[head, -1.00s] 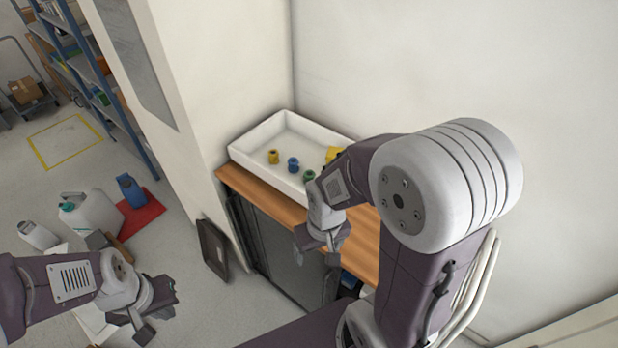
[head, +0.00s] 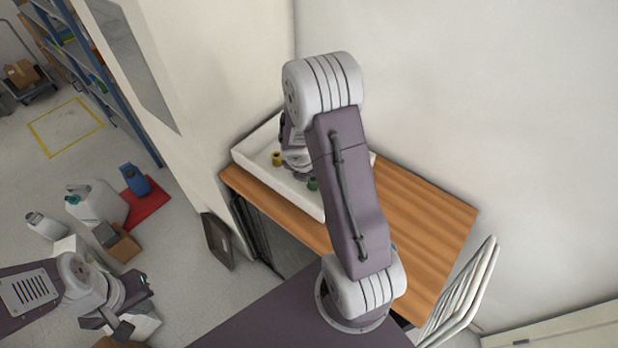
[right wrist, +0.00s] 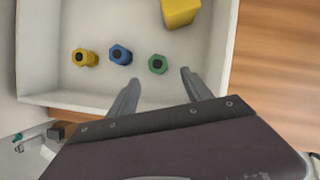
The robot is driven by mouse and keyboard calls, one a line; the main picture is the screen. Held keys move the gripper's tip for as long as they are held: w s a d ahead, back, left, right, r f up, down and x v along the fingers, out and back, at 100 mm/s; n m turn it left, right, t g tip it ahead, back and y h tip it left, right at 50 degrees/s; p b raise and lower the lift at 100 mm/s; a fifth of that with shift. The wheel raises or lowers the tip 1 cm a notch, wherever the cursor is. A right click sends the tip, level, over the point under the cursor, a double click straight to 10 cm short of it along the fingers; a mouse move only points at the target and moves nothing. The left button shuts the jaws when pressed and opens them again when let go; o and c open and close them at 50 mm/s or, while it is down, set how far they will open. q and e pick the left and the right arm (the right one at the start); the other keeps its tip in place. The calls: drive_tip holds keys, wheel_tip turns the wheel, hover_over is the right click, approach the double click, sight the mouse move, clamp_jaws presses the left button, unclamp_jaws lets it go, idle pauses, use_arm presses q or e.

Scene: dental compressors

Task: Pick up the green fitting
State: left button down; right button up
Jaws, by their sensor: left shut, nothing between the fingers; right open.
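The green fitting (right wrist: 157,64) stands in the white tray, on the right of a row of three fittings in the right wrist view. In the head view the green fitting (head: 313,184) shows just left of my right arm. My right gripper (right wrist: 160,82) is open and empty, its fingertips just short of the green fitting, which lies ahead of the gap, nearer the right finger. In the head view my right arm mostly hides this gripper. My left gripper (head: 136,310) is shut and empty at the lower left, away from the tray.
The white tray (head: 252,160) has raised walls and stands on a wooden bench (head: 425,215). It also holds a blue fitting (right wrist: 121,54), a yellow fitting (right wrist: 85,57) and a larger yellow block (right wrist: 181,12). Bare bench lies right of the tray.

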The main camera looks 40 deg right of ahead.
sight(310, 181)
drive_tip(key=shift+d+f+b, duration=0.2)
drive_tip(key=shift+f+b, duration=0.15)
drive_tip(key=shift+f, duration=0.7)
drive_tip(key=shift+w+d+f, duration=0.45)
drive_tip(key=shift+w+f, duration=0.35)
drive_tip(key=shift+f, duration=0.05)
drive_tip(key=shift+w+d+f, duration=0.15)
drive_tip(key=shift+w+f, duration=0.05)
drive_tip(key=shift+w, duration=0.1)
drive_tip(key=f+b, duration=0.1)
drive_tip(key=d+f+b, duration=0.1)
drive_tip(key=f, duration=0.1)
drive_tip(key=shift+s+f, duration=0.1)
drive_tip(key=shift+f, duration=0.1)
drive_tip(key=shift+d+f, duration=0.15)
drive_tip(key=shift+f, duration=0.1)
drive_tip(key=shift+w+d+f, duration=0.1)
drive_tip(key=shift+w+f, duration=0.05)
drive_tip(key=shift+w, duration=0.2)
drive_tip(key=c, duration=0.7)
drive_tip(key=shift+s, duration=0.15)
clamp_jaws()
use_arm(q)
drive_tip(key=f, duration=0.3)
drive_tip(key=shift+w+d+f, duration=0.1)
drive_tip(key=shift+w+f, duration=0.25)
drive_tip(key=shift+w, duration=0.05)
